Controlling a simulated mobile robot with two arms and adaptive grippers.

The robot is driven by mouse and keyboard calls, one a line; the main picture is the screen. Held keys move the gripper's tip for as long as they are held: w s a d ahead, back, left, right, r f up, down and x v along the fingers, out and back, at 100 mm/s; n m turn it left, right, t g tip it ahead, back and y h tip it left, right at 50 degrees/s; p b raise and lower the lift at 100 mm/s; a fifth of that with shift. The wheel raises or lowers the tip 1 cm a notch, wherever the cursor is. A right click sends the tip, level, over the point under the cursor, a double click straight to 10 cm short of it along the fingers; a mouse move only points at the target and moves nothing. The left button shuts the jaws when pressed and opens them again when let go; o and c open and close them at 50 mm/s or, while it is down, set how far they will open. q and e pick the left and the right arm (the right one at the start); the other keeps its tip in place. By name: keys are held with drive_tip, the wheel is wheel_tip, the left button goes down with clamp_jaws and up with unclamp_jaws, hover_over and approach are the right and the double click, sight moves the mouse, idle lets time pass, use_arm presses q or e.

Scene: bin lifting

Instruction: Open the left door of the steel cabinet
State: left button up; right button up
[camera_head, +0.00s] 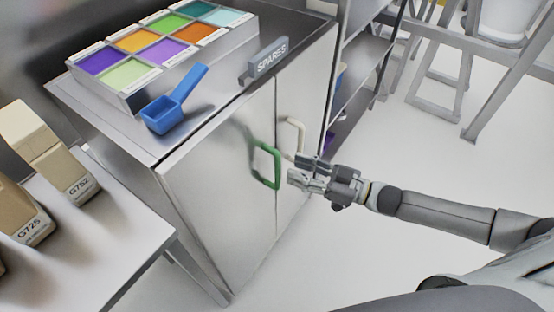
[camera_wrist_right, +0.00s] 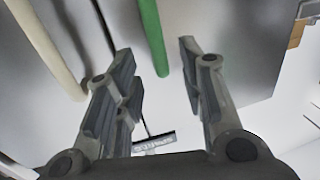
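The steel cabinet (camera_head: 215,185) has two closed doors side by side. The left door (camera_head: 222,200) carries a green loop handle (camera_head: 265,165) near the centre seam. My right gripper (camera_head: 297,171) is open and empty, just right of the green handle in the head view. In the right wrist view the green handle (camera_wrist_right: 153,38) appears between the spread fingers (camera_wrist_right: 158,68); no contact shows, and the exact gap is hard to tell. My left gripper is out of view.
A cream handle (camera_head: 294,137) sits on the right door, close behind my right gripper. On the cabinet top are a tray of coloured compartments (camera_head: 115,84), a blue scoop (camera_head: 162,115) and a SPARES sign (camera_head: 266,61).

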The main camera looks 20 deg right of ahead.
sight(278, 162)
drive_tip(key=x, duration=0.6)
drive_tip(key=shift+w+a+p, duration=0.15)
drive_tip(key=shift+w+p, duration=0.1)
drive_tip(key=shift+p, duration=0.05)
clamp_jaws()
